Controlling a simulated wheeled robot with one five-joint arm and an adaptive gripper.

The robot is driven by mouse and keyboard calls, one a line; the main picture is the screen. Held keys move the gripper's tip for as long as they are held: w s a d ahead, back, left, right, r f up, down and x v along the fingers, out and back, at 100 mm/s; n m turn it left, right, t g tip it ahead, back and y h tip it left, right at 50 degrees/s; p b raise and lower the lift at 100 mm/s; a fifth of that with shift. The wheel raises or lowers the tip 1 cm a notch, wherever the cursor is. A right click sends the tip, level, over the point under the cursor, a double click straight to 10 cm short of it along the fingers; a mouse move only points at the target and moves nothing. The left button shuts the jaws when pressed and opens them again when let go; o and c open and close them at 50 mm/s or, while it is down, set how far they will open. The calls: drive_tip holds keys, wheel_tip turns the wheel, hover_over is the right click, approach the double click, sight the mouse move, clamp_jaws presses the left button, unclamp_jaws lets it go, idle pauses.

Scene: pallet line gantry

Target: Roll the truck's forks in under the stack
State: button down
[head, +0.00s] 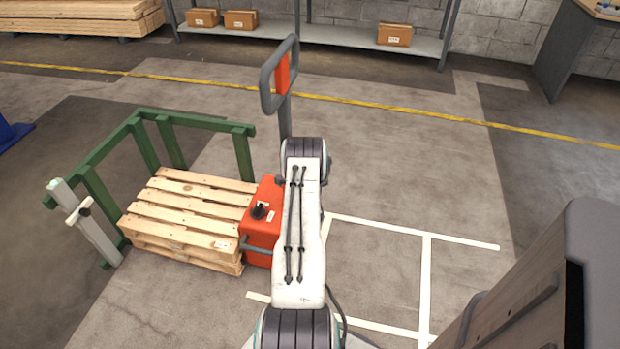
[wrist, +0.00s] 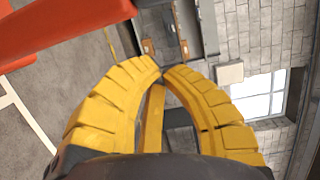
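The stack is a low pile of pale wooden pallet boards (head: 190,215), left of centre in the head view. The truck's red body (head: 262,222) stands upright close against its right side. Its grey mast rises to a grey loop handle (head: 267,88) with an orange-red insert. The forks are hidden, so I cannot tell how far under the stack they reach. My arm covers part of the truck. My gripper is hidden in the head view. In the wrist view my gripper (wrist: 162,71) has its yellow fingertips nearly together with nothing seen between them. A red part (wrist: 70,22) lies upper left there.
A green rail frame (head: 150,125) borders the stack's back and left, with a grey post (head: 95,225) at front left. White floor lines (head: 425,280) mark bare floor right of the truck. A shelf with boxes (head: 395,35) stands at the back. A dark panel (head: 520,310) is at lower right.

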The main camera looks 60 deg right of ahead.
drive_tip(key=v, duration=0.7)
drive_tip(key=shift+s+a, duration=0.25)
drive_tip(key=shift+r, duration=0.1)
